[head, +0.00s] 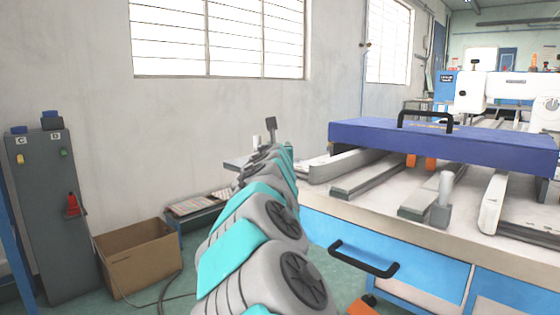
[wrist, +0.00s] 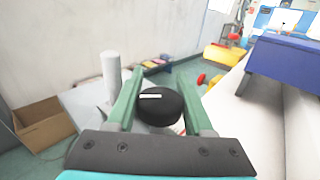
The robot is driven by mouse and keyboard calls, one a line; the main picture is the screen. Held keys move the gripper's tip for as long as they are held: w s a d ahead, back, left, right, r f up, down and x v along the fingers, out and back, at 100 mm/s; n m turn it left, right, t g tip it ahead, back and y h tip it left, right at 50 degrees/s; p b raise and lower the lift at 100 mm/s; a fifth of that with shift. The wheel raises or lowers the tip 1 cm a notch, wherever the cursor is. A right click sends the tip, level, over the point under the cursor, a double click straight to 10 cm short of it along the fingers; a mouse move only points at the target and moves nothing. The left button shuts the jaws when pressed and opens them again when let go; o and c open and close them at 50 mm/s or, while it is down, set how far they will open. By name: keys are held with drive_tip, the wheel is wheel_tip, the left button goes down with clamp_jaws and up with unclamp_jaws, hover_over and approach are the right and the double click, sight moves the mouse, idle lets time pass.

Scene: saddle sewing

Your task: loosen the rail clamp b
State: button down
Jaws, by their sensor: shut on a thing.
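In the wrist view, my gripper (wrist: 160,98) has its two green fingers on either side of a round black knob (wrist: 160,108) with a short white line on top, and is shut on it. No letter shows on the knob, so I cannot tell from a label that it is rail clamp b. What lies below the knob is mostly hidden by the gripper. In the head view my arm reaches away toward the far left end of the worktable, and the fingers and knob cannot be made out. A grey block with a pale upright post (head: 443,198) stands by the rails.
A white upright cylinder (wrist: 112,78) stands just left of my fingers. A blue beam (head: 450,142) with a black handle spans the table's rails. A cardboard box (head: 140,262) and a grey cabinet (head: 50,215) stand at the left. A black drawer handle (head: 362,260) juts from the table front.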

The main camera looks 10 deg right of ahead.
drive_tip(key=shift+a+f+n+y+b, duration=0.15)
drive_tip(key=shift+n+y+b, duration=0.45)
drive_tip(key=shift+y+b, duration=0.4)
drive_tip(key=shift+a+y+b, duration=0.1)
drive_tip(key=shift+y+b, duration=0.3)
drive_tip(key=shift+b, duration=0.1)
drive_tip(key=shift+r+n, duration=0.3)
drive_tip(key=shift+c, duration=1.4)
unclamp_jaws()
drive_tip(key=shift+f, duration=0.1)
drive_tip(key=shift+w, duration=0.1)
drive_tip(key=shift+a, duration=0.1)
